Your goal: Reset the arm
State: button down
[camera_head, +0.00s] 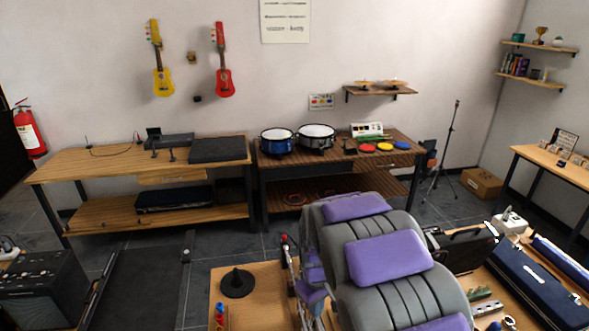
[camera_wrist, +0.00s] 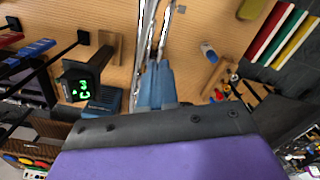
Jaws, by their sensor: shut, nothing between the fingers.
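My arm (camera_head: 390,258), with purple and grey segments, is folded in the lower middle of the head view. My gripper (camera_wrist: 158,68) shows in the wrist view with its blue-grey fingers together and nothing between them. The fingers point toward a light wooden surface (camera_wrist: 120,18). Whether they touch it cannot be told. In the head view the arm's bulk hides much of the nearest table, and I cannot make out the fingertips there.
A dark clip-on tuner with a green display (camera_wrist: 84,86) is left of the fingers. Coloured bars (camera_wrist: 285,38) are at the right. In the head view, a black cone-shaped object (camera_head: 237,283) and an open case (camera_head: 462,248) flank my arm. Drums (camera_head: 316,137) stand on the back bench.

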jog(key=s+d+r+m+b, duration=0.1)
jog(key=s+d+r+m, duration=0.2)
jog(key=s, duration=0.5)
jog(key=s+d+r+m+b, duration=0.1)
jog(key=s+d+r+b, duration=0.15)
jog(key=s+r, duration=0.4)
jog(key=s+d+f+m+g+b, duration=0.1)
jog(key=s+d+m, duration=0.2)
jog(key=s, duration=1.5)
jog(key=shift+s+f+g, duration=0.2)
jog(key=shift+g, duration=0.1)
